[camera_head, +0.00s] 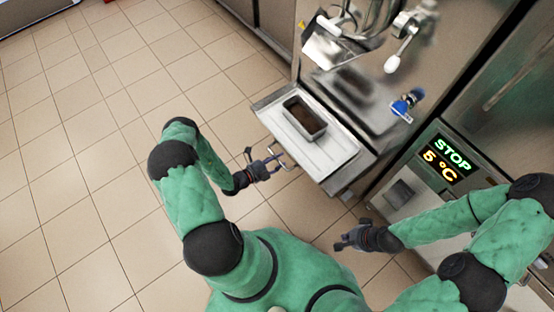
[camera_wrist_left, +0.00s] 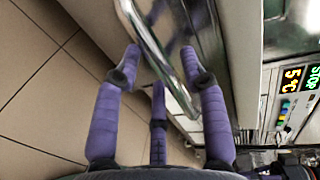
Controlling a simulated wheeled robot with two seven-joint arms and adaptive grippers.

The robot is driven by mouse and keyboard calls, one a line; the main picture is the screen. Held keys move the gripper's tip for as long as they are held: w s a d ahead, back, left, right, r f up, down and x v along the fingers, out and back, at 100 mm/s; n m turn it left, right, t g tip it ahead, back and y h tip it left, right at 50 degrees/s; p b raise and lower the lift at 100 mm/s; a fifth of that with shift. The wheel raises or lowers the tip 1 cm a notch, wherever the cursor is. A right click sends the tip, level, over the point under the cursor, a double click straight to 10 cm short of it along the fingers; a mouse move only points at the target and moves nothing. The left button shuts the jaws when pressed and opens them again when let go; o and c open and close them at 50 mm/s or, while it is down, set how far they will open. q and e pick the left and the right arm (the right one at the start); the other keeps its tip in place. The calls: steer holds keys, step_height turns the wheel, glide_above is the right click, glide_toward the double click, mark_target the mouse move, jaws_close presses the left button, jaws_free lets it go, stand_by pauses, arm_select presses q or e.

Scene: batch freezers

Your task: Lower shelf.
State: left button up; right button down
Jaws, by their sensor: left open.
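The shelf (camera_head: 333,158) is a pale metal plate jutting from the front of the freezer. It stands roughly level, with a rectangular metal pan (camera_head: 293,101) holding something dark on it. My left gripper (camera_head: 277,158) is at the shelf's front left edge, by a thin metal bar. In the left wrist view a shiny bar (camera_wrist_left: 150,40) runs between the spread purple fingers of my left gripper (camera_wrist_left: 163,80); I cannot tell if any finger touches it. My right gripper (camera_head: 343,243) hangs in front of the freezer, apart from the shelf; its finger state is too small to tell.
Above the shelf are the freezer's spout and white-knobbed lever (camera_head: 398,55) and a blue valve (camera_head: 403,105). A panel (camera_head: 446,160) to the right reads "STOP 5 °C". The tiled floor (camera_head: 80,180) on the left is clear.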

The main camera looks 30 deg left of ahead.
arm_select(q)
steer(key=v, duration=1.2)
stand_by(0.3)
